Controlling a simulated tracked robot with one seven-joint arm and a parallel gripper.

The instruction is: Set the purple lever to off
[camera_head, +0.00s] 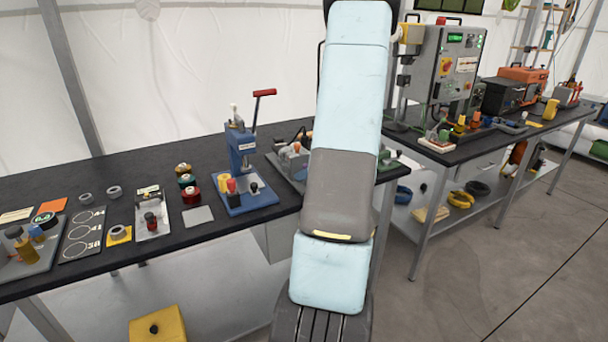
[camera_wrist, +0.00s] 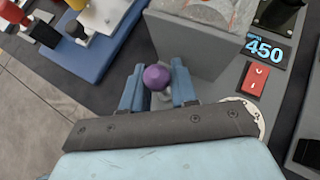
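The knob is beside a grey housing (camera_wrist: 192,48). A red rocker switch (camera_wrist: 256,80) and a label reading 450 (camera_wrist: 264,50) are to the right.
A blue hand press (camera_head: 240,150) with a red-handled lever stands left of my arm on the dark workbench (camera_head: 170,170). A grey control cabinet (camera_head: 450,65) is on the right bench. A blue base (camera_wrist: 90,50) lies close left of my gripper in the wrist view.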

